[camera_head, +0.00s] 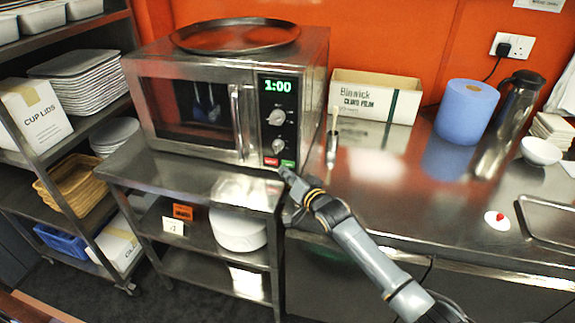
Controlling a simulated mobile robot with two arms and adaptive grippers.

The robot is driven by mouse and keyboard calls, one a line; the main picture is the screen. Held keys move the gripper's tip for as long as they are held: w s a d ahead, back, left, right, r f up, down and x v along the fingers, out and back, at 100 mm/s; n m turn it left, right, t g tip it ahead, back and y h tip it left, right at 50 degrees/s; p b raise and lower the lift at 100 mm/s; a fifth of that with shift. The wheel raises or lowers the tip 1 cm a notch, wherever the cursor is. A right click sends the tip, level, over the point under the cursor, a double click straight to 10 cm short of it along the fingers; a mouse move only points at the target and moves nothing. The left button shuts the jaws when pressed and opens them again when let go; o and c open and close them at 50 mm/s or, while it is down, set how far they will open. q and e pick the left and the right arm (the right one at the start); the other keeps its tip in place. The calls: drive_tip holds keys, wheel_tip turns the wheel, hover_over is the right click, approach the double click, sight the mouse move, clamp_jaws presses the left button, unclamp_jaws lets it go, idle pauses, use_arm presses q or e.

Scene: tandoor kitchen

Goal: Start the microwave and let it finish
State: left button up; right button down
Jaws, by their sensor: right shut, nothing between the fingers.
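The steel microwave (190,102) stands on the steel shelf unit with its door closed. Its display (277,87) reads 1:00 in green. Below the display are two round knobs (278,117), a red button (271,161) and a green button (288,163). My right gripper (284,170) is shut and empty, with its fingertips at the lower right of the panel, right by the green button. I cannot tell whether the tips touch the button. My left gripper is not in view.
A round steel tray (236,35) lies on top of the microwave. The counter front is mostly clear.

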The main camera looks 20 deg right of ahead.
drive_tip(key=shift+w+d, duration=0.15)
drive_tip(key=shift+w+d, duration=0.1)
drive_tip(key=shift+w, duration=0.1)
